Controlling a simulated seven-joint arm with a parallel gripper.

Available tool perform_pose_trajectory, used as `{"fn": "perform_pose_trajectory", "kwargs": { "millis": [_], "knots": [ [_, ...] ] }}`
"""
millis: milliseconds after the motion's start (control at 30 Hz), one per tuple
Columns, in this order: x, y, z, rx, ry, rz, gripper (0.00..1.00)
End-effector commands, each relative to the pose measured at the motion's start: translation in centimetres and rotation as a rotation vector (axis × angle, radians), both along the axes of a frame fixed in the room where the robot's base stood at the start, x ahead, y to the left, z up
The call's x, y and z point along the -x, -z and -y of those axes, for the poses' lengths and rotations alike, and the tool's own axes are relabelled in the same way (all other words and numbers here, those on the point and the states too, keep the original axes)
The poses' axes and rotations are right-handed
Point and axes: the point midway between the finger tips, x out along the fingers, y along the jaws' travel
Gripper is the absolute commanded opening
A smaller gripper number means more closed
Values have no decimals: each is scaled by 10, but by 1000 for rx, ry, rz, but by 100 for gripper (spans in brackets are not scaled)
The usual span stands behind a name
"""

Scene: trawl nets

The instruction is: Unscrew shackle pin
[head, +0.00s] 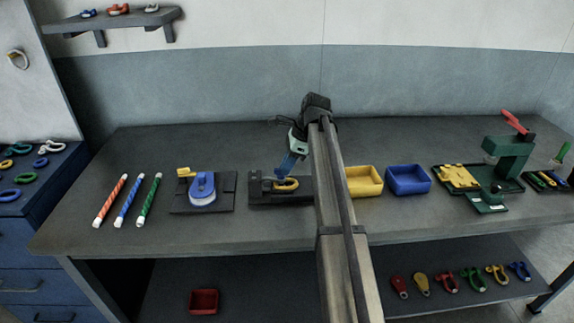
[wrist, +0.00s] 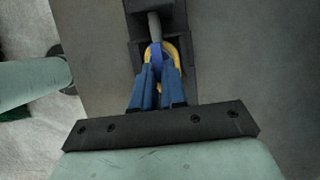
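A yellow shackle (head: 288,186) sits at a black holder (head: 262,198) near the middle of the bench. My gripper (head: 283,170) reaches down to it from above, with its blue fingers at the shackle. In the wrist view the yellow shackle (wrist: 174,54) curves around a grey rod in the dark holder (wrist: 136,58). The blue fingers of my gripper (wrist: 157,72) come close together at the shackle, with a brighter blue piece between their tips. The pin is not clearly visible, and whether the fingers grip anything is hidden.
A blue spool-like item on a black board (head: 224,207) and striped rods (head: 123,202) lie left. Yellow (head: 363,189) and blue (head: 408,188) bins stand right of my arm, then a green press (head: 508,157). The bench front between rods and board is clear.

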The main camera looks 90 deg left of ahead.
Motion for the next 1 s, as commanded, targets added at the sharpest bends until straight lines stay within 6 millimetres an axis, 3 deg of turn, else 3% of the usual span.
{"fn": "perform_pose_trajectory", "kwargs": {
  "millis": [100, 567, 1000],
  "knots": [
    [0, 0, 0, 0, 0, 0, 0],
    [0, 0, -2, 1, -35, 0, 0],
    [1, 0, -9, 1, -333, 0, 0]
  ]
}}
